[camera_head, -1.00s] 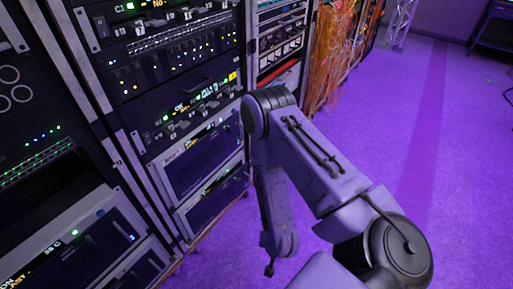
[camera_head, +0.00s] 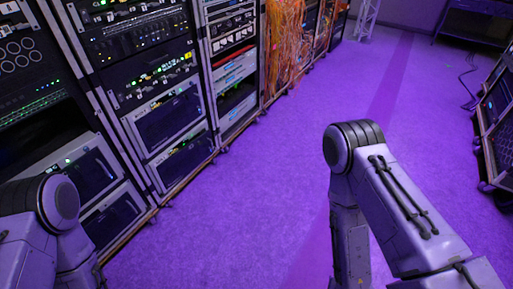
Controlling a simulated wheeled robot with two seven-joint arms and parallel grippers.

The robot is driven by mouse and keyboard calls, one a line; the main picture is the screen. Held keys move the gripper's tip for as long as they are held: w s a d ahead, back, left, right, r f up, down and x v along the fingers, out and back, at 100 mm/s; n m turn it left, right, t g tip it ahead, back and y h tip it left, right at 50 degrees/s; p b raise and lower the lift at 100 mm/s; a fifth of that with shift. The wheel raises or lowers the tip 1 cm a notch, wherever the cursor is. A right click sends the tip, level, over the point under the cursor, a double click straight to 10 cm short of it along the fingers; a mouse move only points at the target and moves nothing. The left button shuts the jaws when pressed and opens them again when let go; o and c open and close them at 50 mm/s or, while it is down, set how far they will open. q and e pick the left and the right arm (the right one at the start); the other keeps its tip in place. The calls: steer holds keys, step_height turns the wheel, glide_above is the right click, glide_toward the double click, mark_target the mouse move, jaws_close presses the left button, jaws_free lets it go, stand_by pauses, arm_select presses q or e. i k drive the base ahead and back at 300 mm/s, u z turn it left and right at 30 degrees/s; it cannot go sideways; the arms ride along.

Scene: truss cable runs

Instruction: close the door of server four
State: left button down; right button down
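A row of server racks runs along the left side, from the near left to the back. The nearest rack (camera_head: 40,85) has round ports and green lights. The rack beside it (camera_head: 135,75) has lit panels and drawers. A narrower rack (camera_head: 232,60) follows. I cannot tell which one is server four, and I see no door standing open. My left arm enters at the lower left and my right arm at the lower right. Both grippers are below the frame, so their state is hidden.
Orange cables (camera_head: 284,45) hang on a rack farther back. A truss leg (camera_head: 366,18) stands at the far end. More equipment (camera_head: 497,120) stands at the right edge, and a dark table (camera_head: 475,22) at the back right. The purple floor (camera_head: 255,185) between is clear.

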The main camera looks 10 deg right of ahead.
mark_target(175, 168)
steer(key=z, duration=0.75)
steer(key=i, duration=0.5)
steer(key=z, duration=0.9)
steer(key=i, duration=1.75)
steer(key=u, duration=1.25)
steer(key=i, duration=0.7)
steer(key=u, duration=0.75)
